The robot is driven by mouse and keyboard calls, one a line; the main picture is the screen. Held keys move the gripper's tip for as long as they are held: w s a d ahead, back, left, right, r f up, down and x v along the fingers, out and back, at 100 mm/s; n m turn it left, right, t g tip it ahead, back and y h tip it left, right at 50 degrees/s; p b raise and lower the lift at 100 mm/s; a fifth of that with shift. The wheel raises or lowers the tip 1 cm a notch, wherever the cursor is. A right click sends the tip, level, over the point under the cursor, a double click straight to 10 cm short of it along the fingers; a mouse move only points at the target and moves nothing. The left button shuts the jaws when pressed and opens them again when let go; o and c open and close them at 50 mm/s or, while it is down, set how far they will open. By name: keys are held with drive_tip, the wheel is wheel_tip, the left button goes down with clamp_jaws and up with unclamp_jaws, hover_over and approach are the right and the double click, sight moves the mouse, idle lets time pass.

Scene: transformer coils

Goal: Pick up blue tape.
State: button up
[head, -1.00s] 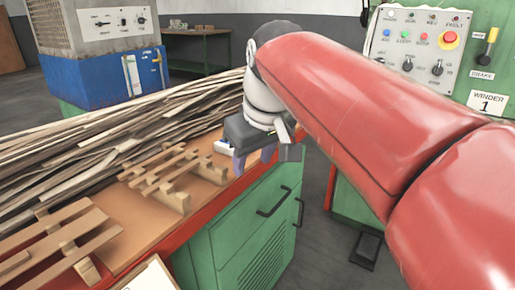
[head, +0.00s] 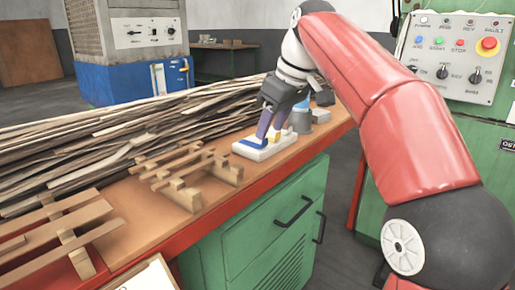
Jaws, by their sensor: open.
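A white tray (head: 246,151) lies on the wooden bench top, below and around my gripper's tips. A flat blue piece (head: 251,142), which looks like the blue tape, lies in its left part. My gripper (head: 269,132) points down over the tray, with its fingers open and the tips close to the blue piece. I cannot tell whether they touch it. A yellow piece (head: 274,135) shows beside the fingers, partly hidden by them.
Grey-blue round items (head: 301,122) stand just right of my gripper. A long pile of wood strips (head: 120,140) runs behind the tray. Wooden racks (head: 190,172) stand to the left. Bare bench top lies in front of the tray.

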sight(266, 142)
drive_tip(key=b+x, duration=0.1)
drive_tip(key=x, duration=0.3)
drive_tip(key=shift+d, duration=0.15)
drive_tip(key=shift+r, duration=0.1)
clamp_jaws()
